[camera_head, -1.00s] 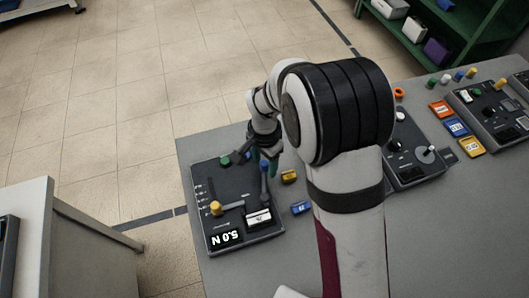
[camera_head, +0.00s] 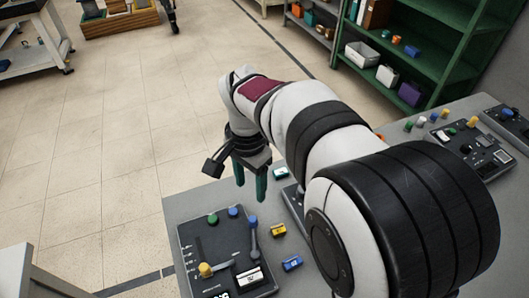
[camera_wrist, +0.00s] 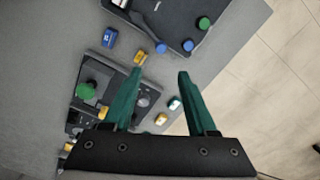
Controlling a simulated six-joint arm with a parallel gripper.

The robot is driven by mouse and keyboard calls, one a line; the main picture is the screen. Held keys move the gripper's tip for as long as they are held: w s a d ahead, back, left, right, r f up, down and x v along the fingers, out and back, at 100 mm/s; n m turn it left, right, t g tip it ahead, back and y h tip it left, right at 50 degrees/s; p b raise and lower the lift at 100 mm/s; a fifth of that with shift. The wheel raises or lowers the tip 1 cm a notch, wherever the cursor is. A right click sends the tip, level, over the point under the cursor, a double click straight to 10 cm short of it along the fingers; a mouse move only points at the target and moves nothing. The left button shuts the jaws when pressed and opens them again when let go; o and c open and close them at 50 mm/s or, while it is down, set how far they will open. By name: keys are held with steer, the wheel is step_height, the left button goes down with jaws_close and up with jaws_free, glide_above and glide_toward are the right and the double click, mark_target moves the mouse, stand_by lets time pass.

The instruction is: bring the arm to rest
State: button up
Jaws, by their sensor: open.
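The panel has a green knob (camera_head: 213,219), blue knobs, a yellow knob (camera_head: 206,270) and a lever. The panel also shows at the top of the wrist view (camera_wrist: 168,18). My fingers touch nothing that I can see.
A yellow block (camera_head: 278,230) and a blue block (camera_head: 292,263) lie right of the panel. More panels (camera_head: 480,150) stand on the right part of the table, partly hidden by my arm. A green shelf (camera_head: 430,50) stands behind.

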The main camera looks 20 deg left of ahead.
stand_by(0.4)
steer(key=s+d+r, duration=0.1)
steer(key=s+d, duration=0.2)
steer(key=d, duration=0.4)
steer(key=s+d+r+m+y, duration=0.1)
steer(key=s+d+r, duration=0.15)
steer(key=d, duration=0.35)
steer(key=s+d+r, duration=0.1)
steer(key=s+d, duration=0.3)
steer(key=d, duration=0.3)
steer(key=s+d+f, duration=0.3)
steer(key=s, duration=0.4)
steer(key=shift+s+d+m+y, duration=0.3)
steer(key=shift+s+m+y, duration=0.05)
steer(key=shift+m+y, duration=0.05)
